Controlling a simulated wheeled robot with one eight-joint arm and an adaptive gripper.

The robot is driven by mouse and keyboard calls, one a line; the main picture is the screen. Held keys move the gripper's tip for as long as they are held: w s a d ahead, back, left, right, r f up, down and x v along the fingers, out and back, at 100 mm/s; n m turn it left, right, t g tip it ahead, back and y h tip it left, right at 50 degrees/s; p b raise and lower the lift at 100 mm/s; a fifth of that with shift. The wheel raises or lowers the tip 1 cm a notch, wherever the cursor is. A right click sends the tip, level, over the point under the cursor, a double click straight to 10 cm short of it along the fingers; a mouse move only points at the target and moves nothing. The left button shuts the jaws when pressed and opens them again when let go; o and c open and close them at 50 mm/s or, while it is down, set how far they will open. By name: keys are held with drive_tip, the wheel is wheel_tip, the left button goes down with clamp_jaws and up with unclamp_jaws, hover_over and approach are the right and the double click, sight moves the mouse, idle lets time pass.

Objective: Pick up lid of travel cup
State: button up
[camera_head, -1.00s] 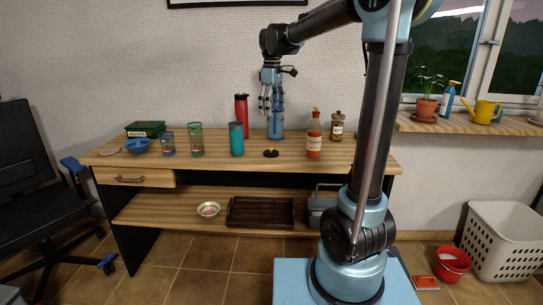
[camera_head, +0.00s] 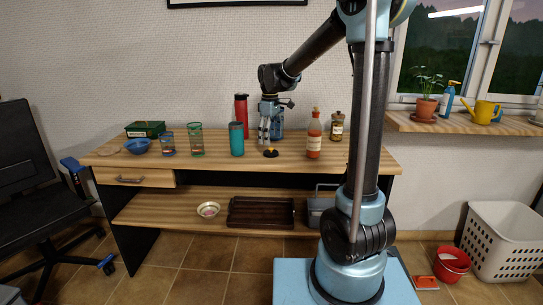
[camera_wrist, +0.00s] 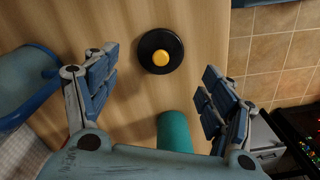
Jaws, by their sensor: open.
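A round black lid (camera_head: 271,153) with a yellow-orange knob lies flat on the wooden table near its front edge. It also shows in the wrist view (camera_wrist: 146,62), at top centre between my fingers. A teal cup (camera_head: 237,140) stands upright to the left of the lid; in the wrist view the teal cup (camera_wrist: 174,132) is just below it. My gripper (camera_head: 270,139) points down above the lid and slightly behind it. In the wrist view my gripper (camera_wrist: 160,72) has its fingers spread wide with nothing between them, apart from the lid.
A tall red bottle (camera_head: 241,108) stands behind the cup.

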sight(271, 151)
drive_tip(key=shift+d+f, duration=0.15)
drive_tip(key=shift+f, duration=2.5)
drive_tip(key=c, duration=1)
